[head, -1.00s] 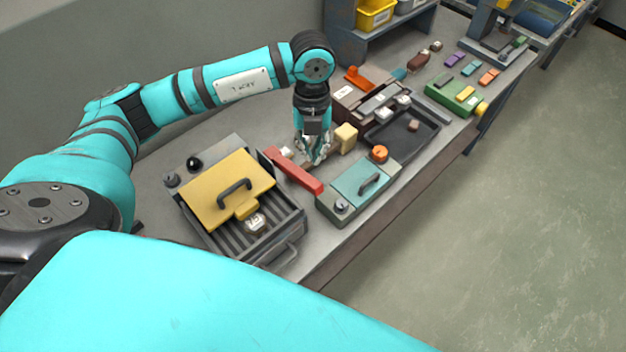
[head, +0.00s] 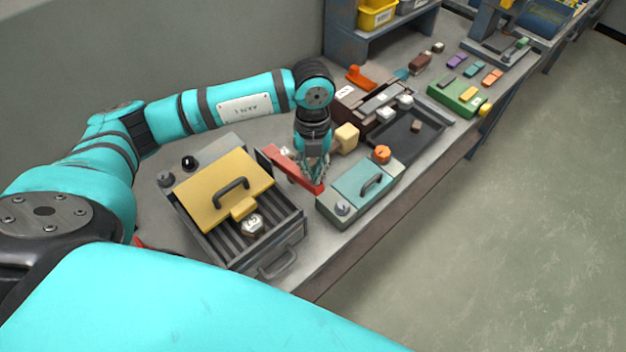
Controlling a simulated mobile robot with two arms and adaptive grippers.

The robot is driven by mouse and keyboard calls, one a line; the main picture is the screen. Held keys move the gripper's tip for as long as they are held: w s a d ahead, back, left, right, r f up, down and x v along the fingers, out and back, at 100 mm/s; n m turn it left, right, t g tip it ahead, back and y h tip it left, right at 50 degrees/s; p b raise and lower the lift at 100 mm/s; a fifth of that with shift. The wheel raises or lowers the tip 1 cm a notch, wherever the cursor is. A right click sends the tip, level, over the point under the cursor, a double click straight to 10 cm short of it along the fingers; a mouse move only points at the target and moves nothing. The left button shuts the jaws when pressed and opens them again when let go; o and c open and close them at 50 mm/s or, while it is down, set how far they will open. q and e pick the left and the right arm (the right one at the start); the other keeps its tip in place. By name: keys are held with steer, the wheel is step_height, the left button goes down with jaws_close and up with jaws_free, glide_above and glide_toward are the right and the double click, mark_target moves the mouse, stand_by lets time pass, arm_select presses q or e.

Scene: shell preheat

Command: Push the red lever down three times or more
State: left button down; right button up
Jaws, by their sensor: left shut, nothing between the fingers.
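The red lever (head: 281,162) is a long red bar between the yellow-lidded box and the teal-lidded box in the head view. It slants from the upper left to the lower right. My left gripper (head: 317,182) is shut and empty, pointing down at the lever's near right end. Its fingers cover part of that end. I cannot tell whether they touch the lever or hover just above it. My right gripper is not in view.
A grill-like box with a yellow lid (head: 205,190) stands left of the lever. A teal-lidded box (head: 360,185) with an orange knob (head: 381,154) stands close on the right. A tan block (head: 346,138) sits behind the gripper. A dark tray (head: 425,140) lies farther right.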

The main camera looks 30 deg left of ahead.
mark_target(292, 170)
arm_select(q)
steer(key=shift+f, duration=0.1)
step_height(292, 170, down, 4)
steer(key=b, duration=0.4)
steer(key=shift+f, duration=0.25)
steer(key=shift+r, duration=0.1)
steer(key=w, duration=0.1)
steer(key=w+a+r, duration=0.1)
steer(key=shift+w+a+b, duration=0.3)
steer(key=shift+r, duration=0.1)
